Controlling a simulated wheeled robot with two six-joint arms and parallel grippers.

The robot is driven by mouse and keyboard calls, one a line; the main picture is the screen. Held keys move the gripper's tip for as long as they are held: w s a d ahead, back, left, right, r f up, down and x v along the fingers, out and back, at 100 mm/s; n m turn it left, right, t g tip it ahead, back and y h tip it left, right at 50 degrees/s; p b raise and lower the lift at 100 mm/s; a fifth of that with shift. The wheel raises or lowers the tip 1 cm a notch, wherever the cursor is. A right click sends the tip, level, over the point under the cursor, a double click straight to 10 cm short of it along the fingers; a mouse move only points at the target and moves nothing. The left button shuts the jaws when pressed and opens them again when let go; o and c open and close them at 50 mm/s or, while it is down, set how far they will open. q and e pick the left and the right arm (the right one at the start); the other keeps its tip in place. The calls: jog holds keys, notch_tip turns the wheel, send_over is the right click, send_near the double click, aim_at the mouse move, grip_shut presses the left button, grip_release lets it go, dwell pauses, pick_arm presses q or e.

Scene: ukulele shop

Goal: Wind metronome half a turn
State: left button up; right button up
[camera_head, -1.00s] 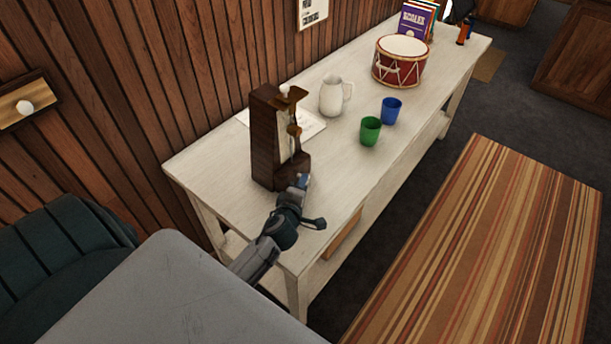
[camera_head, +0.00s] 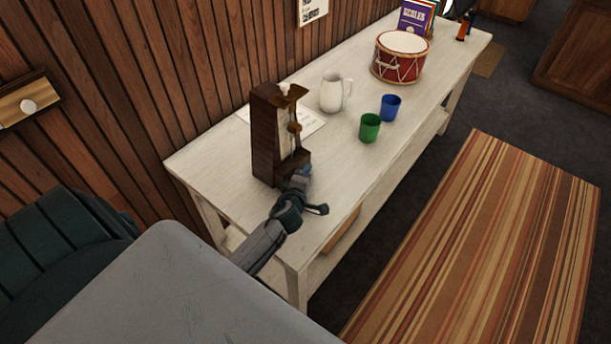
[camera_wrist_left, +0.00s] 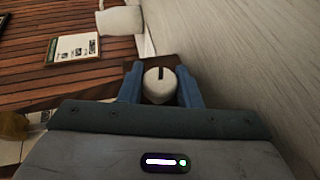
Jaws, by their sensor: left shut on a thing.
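The metronome (camera_head: 265,135) is a tall dark brown wooden case with a pale front panel. It stands upright near the left end of the white table. My left gripper (camera_head: 303,176) is at the low side of the case that faces me. In the left wrist view its two blue fingers (camera_wrist_left: 160,88) are shut on a round cream winding knob (camera_wrist_left: 158,88), one finger on each side. A short dark mark shows on the knob's top. The knob is hidden behind the gripper in the head view. My right gripper is not in view.
On the table (camera_head: 225,165) stand a white pitcher (camera_head: 331,93), a green cup (camera_head: 370,128), a blue cup (camera_head: 390,108) and a red drum (camera_head: 398,65). A paper sheet (camera_head: 312,121) lies beside the metronome. A striped rug (camera_head: 490,240) covers the floor at right.

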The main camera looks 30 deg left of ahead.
pick_arm(q)
jog(key=shift+r+p, duration=0.2)
jog(key=shift+p, duration=0.35)
jog(key=m+g+p, duration=0.1)
jog(key=g+p, duration=0.3)
jog(key=p, duration=0.3)
jog(key=shift+r, duration=0.15)
jog(key=shift+f+m+g+h+p, duration=0.25)
jog(key=shift+g+p, duration=0.4)
jog(key=shift+g, duration=0.35)
jog(key=shift+m+g, duration=0.25)
jog(key=shift+g, duration=0.65)
jog(key=m+g, duration=0.1)
jog(key=g, duration=0.4)
jog(key=shift+f+g+p, duration=0.1)
jog(key=shift+g+p, duration=0.2)
jog(key=shift+g, duration=0.1)
jog(key=o, duration=0.6)
jog(key=shift+o, duration=0.2)
